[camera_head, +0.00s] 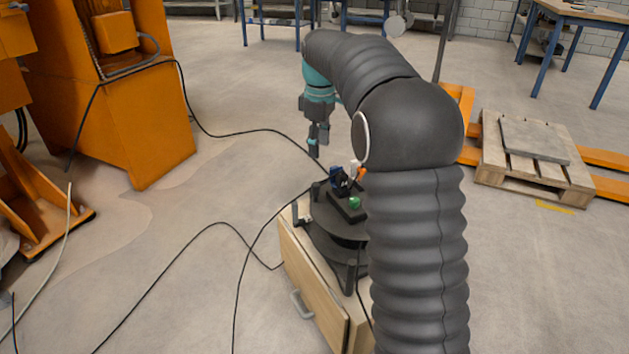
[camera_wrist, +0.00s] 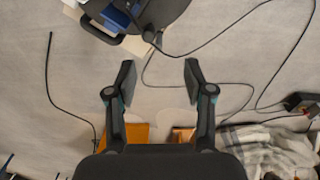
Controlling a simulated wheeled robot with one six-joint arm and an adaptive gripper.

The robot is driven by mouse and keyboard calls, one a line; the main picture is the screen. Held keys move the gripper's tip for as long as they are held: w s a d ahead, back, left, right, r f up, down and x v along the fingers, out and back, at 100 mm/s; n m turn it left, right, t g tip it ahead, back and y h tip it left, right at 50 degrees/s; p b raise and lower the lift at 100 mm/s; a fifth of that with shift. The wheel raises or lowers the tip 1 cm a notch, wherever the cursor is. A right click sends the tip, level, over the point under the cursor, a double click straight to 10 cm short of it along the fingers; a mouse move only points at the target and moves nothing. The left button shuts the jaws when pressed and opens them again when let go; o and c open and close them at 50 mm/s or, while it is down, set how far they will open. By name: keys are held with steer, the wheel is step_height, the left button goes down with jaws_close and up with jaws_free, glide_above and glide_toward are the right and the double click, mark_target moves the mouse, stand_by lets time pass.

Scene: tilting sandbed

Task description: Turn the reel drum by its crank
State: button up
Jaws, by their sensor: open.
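A dark round tiered device (camera_head: 330,232) stands on a wooden cabinet, partly hidden behind my arm. A small blue and black part (camera_head: 342,180) and a green knob (camera_head: 354,203) sit on top. A small upright dark piece (camera_head: 295,212) is at its left edge. I cannot tell for sure which part is the reel drum or its crank. My gripper (camera_head: 317,142) hangs above and behind the device, apart from it. In the wrist view, my gripper (camera_wrist: 160,82) is open and empty over the floor. The device (camera_wrist: 163,12) and a blue block (camera_wrist: 116,17) show at the top edge.
The wooden cabinet (camera_head: 318,300) has a front handle. Black cables (camera_head: 228,225) run over the floor. Orange machinery (camera_head: 150,120) stands left, and a pallet (camera_head: 530,165) with a grey slab is right. In the wrist view, a plaid cloth (camera_wrist: 265,150) lies lower right.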

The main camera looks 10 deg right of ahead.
mark_target(316, 184)
steer(key=shift+n+g, duration=0.3)
steer(key=shift+n, duration=0.3)
steer(key=w+f, duration=0.1)
steer(key=f, duration=0.4)
steer(key=w+f+b, duration=0.1)
steer(key=f, duration=0.4)
steer(key=w+f+b, duration=0.1)
steer(key=f, duration=0.5)
steer(key=shift+w, duration=0.25)
jaws_close()
